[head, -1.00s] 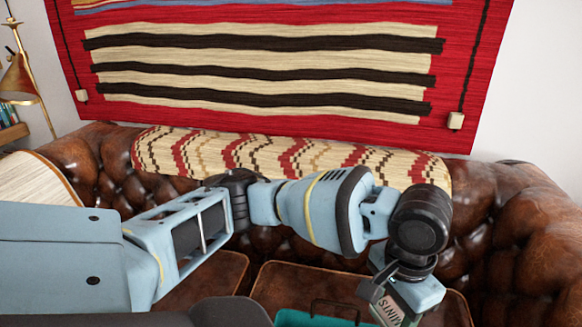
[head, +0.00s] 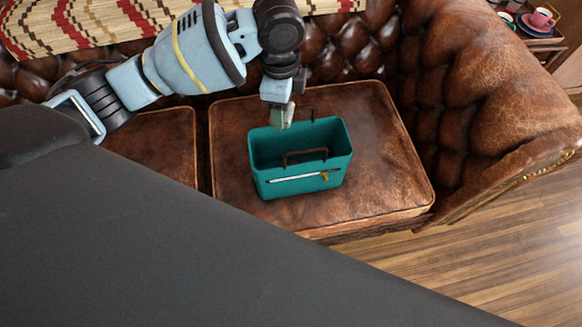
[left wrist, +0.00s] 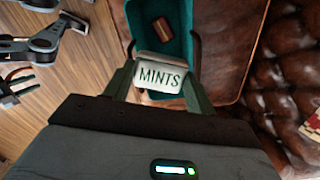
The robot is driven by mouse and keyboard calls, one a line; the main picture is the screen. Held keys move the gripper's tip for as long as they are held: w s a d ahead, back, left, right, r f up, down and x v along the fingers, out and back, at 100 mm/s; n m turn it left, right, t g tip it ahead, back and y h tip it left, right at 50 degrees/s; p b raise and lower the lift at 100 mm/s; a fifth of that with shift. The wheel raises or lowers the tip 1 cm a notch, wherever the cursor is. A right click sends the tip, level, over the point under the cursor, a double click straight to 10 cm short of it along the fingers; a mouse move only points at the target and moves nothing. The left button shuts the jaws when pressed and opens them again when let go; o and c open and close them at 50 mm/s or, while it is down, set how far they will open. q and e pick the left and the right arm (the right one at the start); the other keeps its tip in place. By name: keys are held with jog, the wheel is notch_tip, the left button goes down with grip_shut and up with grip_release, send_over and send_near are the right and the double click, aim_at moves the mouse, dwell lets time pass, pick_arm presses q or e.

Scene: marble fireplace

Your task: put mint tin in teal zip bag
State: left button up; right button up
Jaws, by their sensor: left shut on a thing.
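The teal zip bag (head: 262,178) stands upright and open-topped on the brown leather seat, with brown handles and a zip pull on its near side. My left gripper (head: 284,108) is above the bag's far left rim. It is shut on the mint tin (head: 283,118), a pale tin held over the bag's back edge. In the left wrist view the tin (left wrist: 160,77) shows the word MINTS between the fingers (left wrist: 160,90).
The sofa seat cushion (head: 390,185) has free room around the bag. The tufted sofa arm (head: 490,110) rises at the right. A side table with a pink cup (head: 541,18) stands beyond it. Dark mechanical parts, perhaps mine, show at the wrist view's left.

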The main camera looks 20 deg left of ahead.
aim_at(287, 122)
pick_arm(q)
jog(key=shift+w+f+m, duration=0.15)
jog(key=shift+f+m, duration=0.25)
jog(key=shift+m, duration=0.4)
jog(key=f+m, duration=0.1)
jog(key=m, duration=0.1)
jog(key=f+m, duration=0.3)
jog(key=m, duration=0.1)
jog(key=shift+w+d+f, duration=0.3)
jog(key=shift+w+f, duration=0.05)
jog(key=shift+w, duration=0.05)
notch_tip(287, 122, down, 15)
jog(key=m+b, duration=0.1)
jog(key=b, duration=0.1)
jog(key=shift+m+b, duration=0.3)
jog(key=shift+b, duration=0.1)
notch_tip(287, 122, down, 3)
jog(key=shift+f+b, duration=0.2)
jog(key=shift+b, duration=0.25)
jog(key=shift+f, duration=0.35)
jog(key=shift+f+b, duration=0.35)
jog(key=shift+f, duration=0.2)
